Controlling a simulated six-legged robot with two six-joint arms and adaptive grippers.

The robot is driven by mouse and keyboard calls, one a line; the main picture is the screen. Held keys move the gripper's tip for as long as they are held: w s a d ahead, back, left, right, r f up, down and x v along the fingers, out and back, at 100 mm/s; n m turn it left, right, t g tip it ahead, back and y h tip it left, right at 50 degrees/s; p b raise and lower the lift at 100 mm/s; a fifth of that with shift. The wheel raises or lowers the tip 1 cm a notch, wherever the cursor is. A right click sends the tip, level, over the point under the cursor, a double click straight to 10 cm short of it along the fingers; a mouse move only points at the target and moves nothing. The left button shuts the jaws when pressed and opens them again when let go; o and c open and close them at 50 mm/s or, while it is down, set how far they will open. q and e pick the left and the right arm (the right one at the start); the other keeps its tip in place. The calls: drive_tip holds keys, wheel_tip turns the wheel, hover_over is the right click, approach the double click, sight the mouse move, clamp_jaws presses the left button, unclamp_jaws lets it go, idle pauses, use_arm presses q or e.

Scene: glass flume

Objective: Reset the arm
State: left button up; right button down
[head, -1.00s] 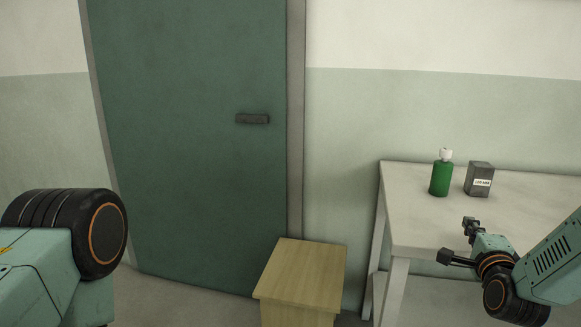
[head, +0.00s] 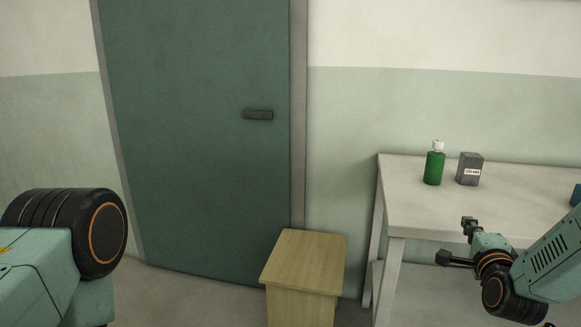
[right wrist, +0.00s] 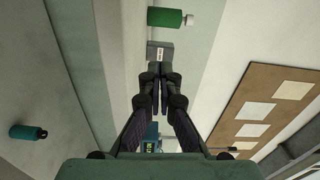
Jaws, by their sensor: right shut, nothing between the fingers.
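My right gripper (head: 456,243) is in front of the white table's near edge in the head view. In the right wrist view its two fingers (right wrist: 159,72) are together with nothing between them. The right arm comes in from the lower right, bent at a dark wheel-like joint. My left arm shows only as a large dark joint and a teal link at the lower left; its gripper is out of view.
On the white table (head: 440,215) stand a green bottle (head: 434,168), a grey labelled box (head: 470,169) and a blue thing (head: 576,195). A wooden cabinet (head: 305,260) stands left of the table, before a green door (head: 200,130). A pinboard (right wrist: 255,105) shows in the wrist view.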

drive_tip(key=s+a+f+n+g+y, duration=0.2)
drive_tip(key=s+a+f+n+g, duration=0.4)
drive_tip(key=s+f, duration=0.4)
drive_tip(key=s+a+f+n+g+y, duration=0.25)
drive_tip(key=s+a+f+n, duration=0.45)
drive_tip(key=f, duration=0.5)
drive_tip(key=s+a+f+n+g, duration=0.1)
drive_tip(key=s+f+n+g, duration=0.1)
drive_tip(key=s, duration=0.7)
drive_tip(key=s+a+f+n+g, duration=0.1)
drive_tip(key=s+f+n+g, duration=0.1)
drive_tip(key=s, duration=0.8)
drive_tip(key=s+a+f+n+g, duration=0.2)
drive_tip(key=s+f+g, duration=0.2)
drive_tip(key=s, duration=0.5)
drive_tip(key=shift+s+f+g, duration=0.25)
drive_tip(key=shift+f+g, duration=0.05)
drive_tip(key=shift+g, duration=0.05)
